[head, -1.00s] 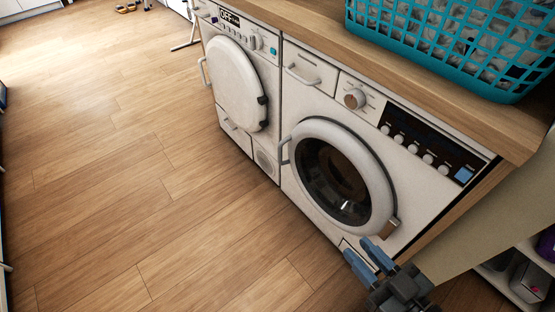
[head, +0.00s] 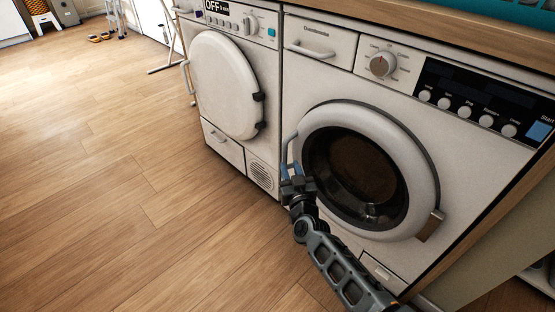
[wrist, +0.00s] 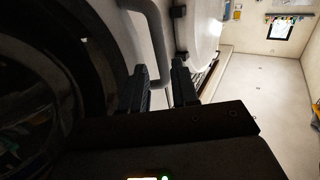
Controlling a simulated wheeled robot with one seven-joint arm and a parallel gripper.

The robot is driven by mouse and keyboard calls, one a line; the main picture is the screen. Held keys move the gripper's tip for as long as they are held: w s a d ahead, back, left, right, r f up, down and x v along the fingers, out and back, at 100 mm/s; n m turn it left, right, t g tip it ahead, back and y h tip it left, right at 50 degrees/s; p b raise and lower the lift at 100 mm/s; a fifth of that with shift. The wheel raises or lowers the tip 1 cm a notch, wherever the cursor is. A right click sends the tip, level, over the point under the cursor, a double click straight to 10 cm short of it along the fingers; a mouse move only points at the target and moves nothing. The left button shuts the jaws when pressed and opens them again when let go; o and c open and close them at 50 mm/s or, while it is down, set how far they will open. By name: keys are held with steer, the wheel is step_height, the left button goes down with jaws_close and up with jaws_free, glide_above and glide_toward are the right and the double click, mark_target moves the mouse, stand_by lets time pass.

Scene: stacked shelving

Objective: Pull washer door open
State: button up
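The washer (head: 335,70) is the right-hand white machine in the head view. Its round door (head: 420,165) has a white ring and dark glass and sits shut. The door handle (head: 289,148) is a pale bar on the ring's left side; a hinge (head: 430,226) shows at lower right. My gripper (head: 291,174) is at the handle's lower end. In the wrist view the two dark fingers (wrist: 161,86) stand apart, and the handle (wrist: 159,40) runs down into the gap between them. Clear space shows beside the bar, so the fingers do not look closed on it.
A second white machine with a solid round door (head: 222,85) stands to the left. A wooden counter (head: 450,22) runs above, with a teal basket (head: 515,10) on it. The wooden floor (head: 110,190) in front is open. A panel (head: 490,235) stands at right.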

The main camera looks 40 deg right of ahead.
mark_target(285, 157)
steer(key=b+x, duration=0.1)
steer(key=x, duration=0.2)
steer(key=b+x, duration=0.2)
steer(key=x, duration=0.2)
steer(key=shift+w+d+f+b, duration=0.1)
steer(key=shift+w+f+b, duration=0.1)
steer(key=shift+f+b, duration=0.1)
steer(key=shift+w+d+r, duration=0.2)
steer(key=shift+w+d, duration=0.1)
steer(key=shift+w, duration=0.25)
steer(key=shift+c, duration=0.3)
jaws_close()
